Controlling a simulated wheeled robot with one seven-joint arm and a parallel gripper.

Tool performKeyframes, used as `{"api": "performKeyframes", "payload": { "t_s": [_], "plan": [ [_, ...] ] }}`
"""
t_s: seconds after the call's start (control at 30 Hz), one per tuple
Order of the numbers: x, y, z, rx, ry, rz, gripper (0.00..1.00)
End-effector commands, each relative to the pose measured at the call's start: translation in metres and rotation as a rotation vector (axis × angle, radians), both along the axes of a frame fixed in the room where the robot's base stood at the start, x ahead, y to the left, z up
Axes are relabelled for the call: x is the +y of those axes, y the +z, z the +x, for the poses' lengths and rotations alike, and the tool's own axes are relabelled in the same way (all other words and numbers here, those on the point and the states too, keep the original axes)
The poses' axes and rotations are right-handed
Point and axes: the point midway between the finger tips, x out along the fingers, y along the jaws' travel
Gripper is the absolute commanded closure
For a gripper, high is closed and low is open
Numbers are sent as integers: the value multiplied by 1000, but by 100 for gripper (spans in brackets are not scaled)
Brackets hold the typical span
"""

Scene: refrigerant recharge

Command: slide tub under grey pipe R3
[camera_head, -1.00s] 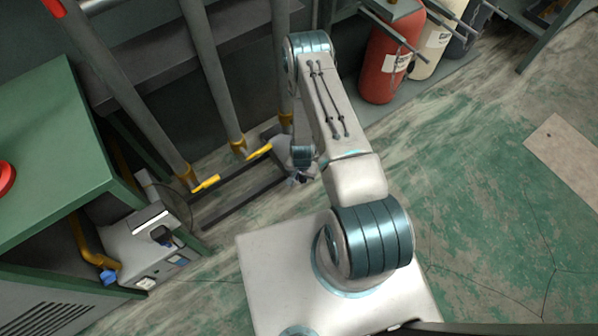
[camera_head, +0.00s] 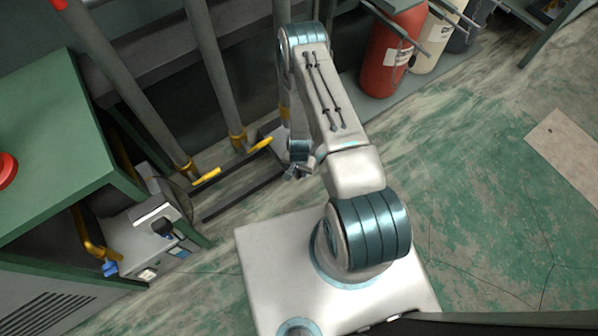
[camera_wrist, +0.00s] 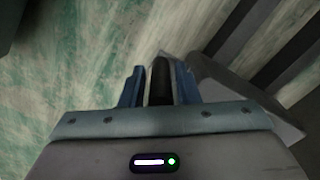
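Several grey pipes come down to brass-coloured ends near the floor; I see no labels, so I cannot tell which is R3. The rightmost pipe (camera_head: 281,60) is partly behind my arm. A light grey piece that may be the tub (camera_head: 268,130) sits low near that pipe, mostly hidden by my arm. In the wrist view a grey, flat-sided body, likely the tub (camera_wrist: 240,92), lies right of the fingers. My gripper (camera_wrist: 160,85) is low near the floor, also in the head view (camera_head: 298,171). A dark bar (camera_wrist: 160,78), perhaps a handle, fills the gap between its blue fingers.
Yellow levers (camera_head: 207,177) and dark floor rails (camera_head: 240,190) lie below the pipes. A white machine (camera_head: 150,225) stands under the green bench (camera_head: 60,150) at left. A red cylinder (camera_head: 390,55) stands at upper right. Green floor (camera_head: 470,180) at right is open.

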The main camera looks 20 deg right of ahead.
Motion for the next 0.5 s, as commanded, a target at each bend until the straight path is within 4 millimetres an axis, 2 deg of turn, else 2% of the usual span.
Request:
{"api": "performKeyframes", "payload": {
  "t_s": [0.3,0.5],
  "plan": [
    [0,71,1,-1,-1,0,71],
    [0,110,-1,0,-1,0,71]
  ]
}}
